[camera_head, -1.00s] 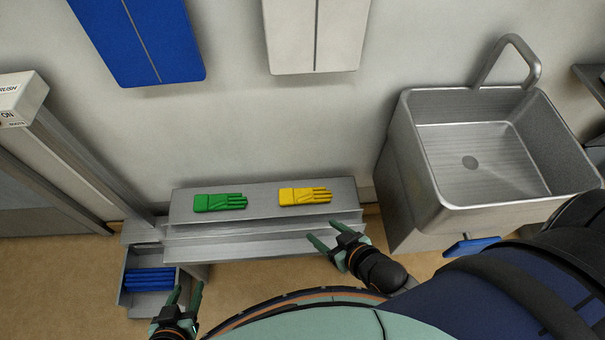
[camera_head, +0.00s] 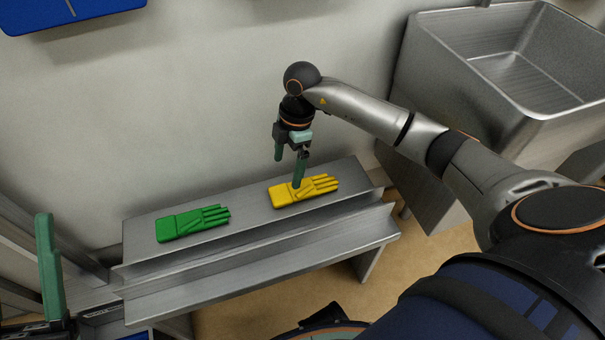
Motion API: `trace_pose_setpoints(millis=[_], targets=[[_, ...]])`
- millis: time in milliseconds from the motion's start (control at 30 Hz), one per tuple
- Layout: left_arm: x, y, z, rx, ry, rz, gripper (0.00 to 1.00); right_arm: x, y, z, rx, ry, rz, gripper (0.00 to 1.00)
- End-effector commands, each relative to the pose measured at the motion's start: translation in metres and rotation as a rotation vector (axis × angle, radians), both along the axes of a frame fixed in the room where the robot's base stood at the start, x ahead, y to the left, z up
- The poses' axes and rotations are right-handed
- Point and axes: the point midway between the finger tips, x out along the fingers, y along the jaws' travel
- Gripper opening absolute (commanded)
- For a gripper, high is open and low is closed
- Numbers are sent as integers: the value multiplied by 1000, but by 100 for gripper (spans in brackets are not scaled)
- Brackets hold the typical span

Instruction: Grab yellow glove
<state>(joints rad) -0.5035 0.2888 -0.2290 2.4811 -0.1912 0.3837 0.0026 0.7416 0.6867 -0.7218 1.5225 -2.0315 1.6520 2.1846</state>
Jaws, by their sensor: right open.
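The yellow glove (camera_head: 320,187) lies flat on the grey metal shelf (camera_head: 247,207), its fingers pointing right. My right gripper (camera_head: 289,171) points down over the glove's back edge, with its jaws apart. One green finger overlaps the glove in the picture; the other hangs behind it, near the wall. I cannot tell whether the finger touches the glove. My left gripper (camera_head: 50,275) shows only in part at the lower left, one green finger upright; its opening cannot be made out.
A green glove (camera_head: 190,224) lies on the same shelf to the left. A metal sink (camera_head: 440,60) stands at the right. The wall rises behind the shelf, with a blue panel (camera_head: 75,12) at the upper left. Bare shelf lies between the gloves.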

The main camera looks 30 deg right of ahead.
Motion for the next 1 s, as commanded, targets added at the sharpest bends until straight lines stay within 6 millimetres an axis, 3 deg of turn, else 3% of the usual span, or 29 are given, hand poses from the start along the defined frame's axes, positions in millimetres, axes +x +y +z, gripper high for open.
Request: trace_pose_setpoints(millis=[33,100,200,600,767,1000], targets=[[-6,-1,-3,-1,-34,-9,50,6,-21,-3,-76,1,-56,100],[-11,-1,1,-3,-62,-15,50,9,-39,0,-147,6,-114,100],[-14,-2,2,-6,-79,-21,50,10,-50,0,-191,10,-152,100],[-13,-4,-24,-25,-54,-47,50,9,-50,-63,-192,12,-154,100],[-12,-4,-29,-27,-49,-50,50,9,-50,-74,-190,11,-152,100],[-12,-7,-53,-8,-46,-44,50,7,-51,-109,-189,13,-151,100]])
